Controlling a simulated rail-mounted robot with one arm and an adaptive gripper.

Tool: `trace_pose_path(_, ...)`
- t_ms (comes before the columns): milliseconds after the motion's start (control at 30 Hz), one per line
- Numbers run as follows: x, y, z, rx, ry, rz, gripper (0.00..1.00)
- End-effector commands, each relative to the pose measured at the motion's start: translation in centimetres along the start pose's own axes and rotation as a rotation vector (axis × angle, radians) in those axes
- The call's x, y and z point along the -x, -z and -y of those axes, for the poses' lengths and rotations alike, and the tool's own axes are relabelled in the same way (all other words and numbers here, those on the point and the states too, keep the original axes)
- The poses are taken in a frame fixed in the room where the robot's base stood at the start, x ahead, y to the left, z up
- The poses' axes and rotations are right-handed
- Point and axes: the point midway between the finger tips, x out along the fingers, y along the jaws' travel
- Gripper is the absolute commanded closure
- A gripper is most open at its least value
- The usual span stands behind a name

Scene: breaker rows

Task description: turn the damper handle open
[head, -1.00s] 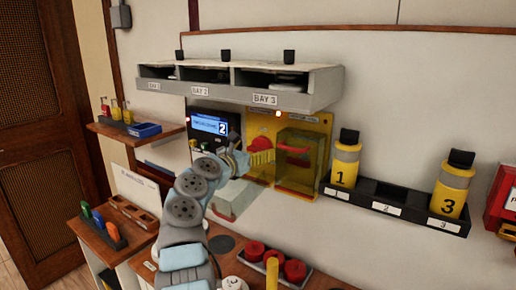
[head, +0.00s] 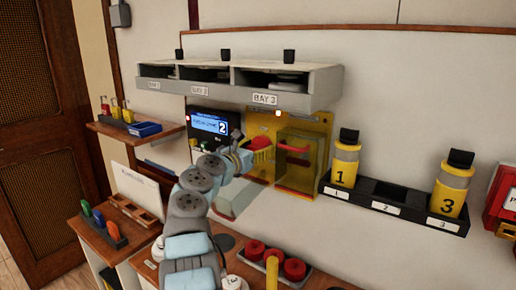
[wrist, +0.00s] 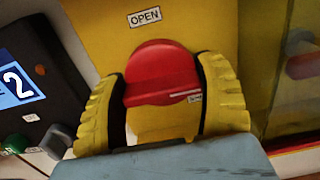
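The red damper handle (wrist: 162,72) is a rounded red piece on a yellow panel (wrist: 205,25), under a label reading OPEN (wrist: 144,17). A small white label (wrist: 195,98) shows at its lower right, too small to read. In the head view the handle (head: 261,143) is partly hidden behind my gripper (head: 247,160). In the wrist view my gripper (wrist: 162,78) has its yellow ribbed fingers spread wide, one on each side of the handle. Their dark inner faces are close to its edges; I cannot tell whether they touch. Yellow panel shows between the fingers below the handle.
A clear yellowish box (head: 298,160) with a red bar sits just right of the handle. A dark panel with a blue screen (head: 210,124) is on the left. The grey bay shelf (head: 240,88) overhangs above. A rack of yellow canisters (head: 392,205) is farther right.

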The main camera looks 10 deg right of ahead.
Motion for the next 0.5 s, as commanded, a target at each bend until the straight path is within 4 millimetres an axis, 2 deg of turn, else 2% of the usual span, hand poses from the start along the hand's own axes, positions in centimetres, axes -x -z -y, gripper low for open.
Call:
trace_pose_path(267, 0.04, -0.12, -0.02, 0.016, 0.001, 0.001, 0.64)
trace_pose_path(500, 0.05, -0.18, -0.07, 0.119, 0.001, 0.002, 0.64)
